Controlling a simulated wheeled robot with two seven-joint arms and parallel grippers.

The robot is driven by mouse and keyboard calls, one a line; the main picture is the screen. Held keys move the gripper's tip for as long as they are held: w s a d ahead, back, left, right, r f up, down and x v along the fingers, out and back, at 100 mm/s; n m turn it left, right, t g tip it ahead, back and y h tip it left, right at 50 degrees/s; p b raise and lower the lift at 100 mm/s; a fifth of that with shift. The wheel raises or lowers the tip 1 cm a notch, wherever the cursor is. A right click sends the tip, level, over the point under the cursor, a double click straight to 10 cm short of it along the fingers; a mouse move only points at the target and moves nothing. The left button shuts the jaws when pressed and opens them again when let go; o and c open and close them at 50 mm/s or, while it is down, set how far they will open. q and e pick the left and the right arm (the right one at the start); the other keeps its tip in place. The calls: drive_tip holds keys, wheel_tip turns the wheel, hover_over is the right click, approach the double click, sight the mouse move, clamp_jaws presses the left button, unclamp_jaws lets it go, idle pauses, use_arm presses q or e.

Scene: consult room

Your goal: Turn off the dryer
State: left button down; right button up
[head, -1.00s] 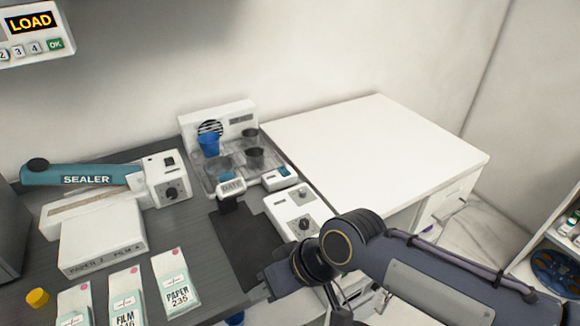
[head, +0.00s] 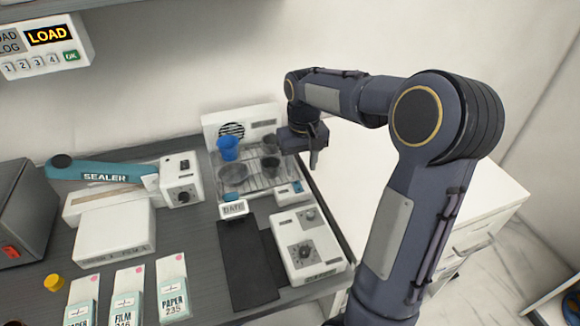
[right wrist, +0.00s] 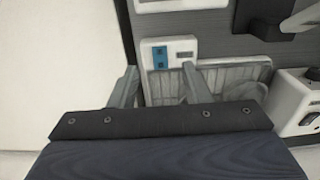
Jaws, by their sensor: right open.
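The dryer (head: 215,125) is a white unit with a round dark grille at the back of the counter. A wire rack tray (head: 258,184) in front of it holds a blue cup (head: 228,148) and dark cups. A small white box with a blue switch (head: 290,192) sits at the tray's front right corner. My right gripper (head: 315,155) is open and empty above the tray's right side. In the right wrist view, the box with the blue switch (right wrist: 160,57) lies between and beyond the open fingers (right wrist: 157,80). No contact is visible. My left gripper is not in view.
A sealer (head: 100,170) is on the left. A bare white cabinet top (head: 345,165) lies to the right.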

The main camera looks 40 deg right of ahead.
sight(300, 191)
drive_tip(key=shift+w+d+f, duration=0.2)
drive_tip(key=shift+w+f, duration=0.1)
drive_tip(key=shift+w, duration=0.05)
wheel_tip(300, 191, down, 7)
drive_tip(key=shift+a+f, duration=0.1)
drive_tip(key=shift+f, duration=0.05)
clamp_jaws()
drive_tip(key=g+p, duration=0.1)
drive_tip(key=p, duration=0.1)
drive_tip(key=g+p, duration=0.1)
drive_tip(key=p, duration=0.1)
drive_tip(key=shift+w+r+p, duration=0.25)
drive_tip(key=shift+r+p, duration=0.15)
drive_tip(key=shift+w+g+y+p, duration=0.1)
drive_tip(key=shift+g+y+p, duration=0.2)
drive_tip(key=shift+f, duration=0.2)
unclamp_jaws()
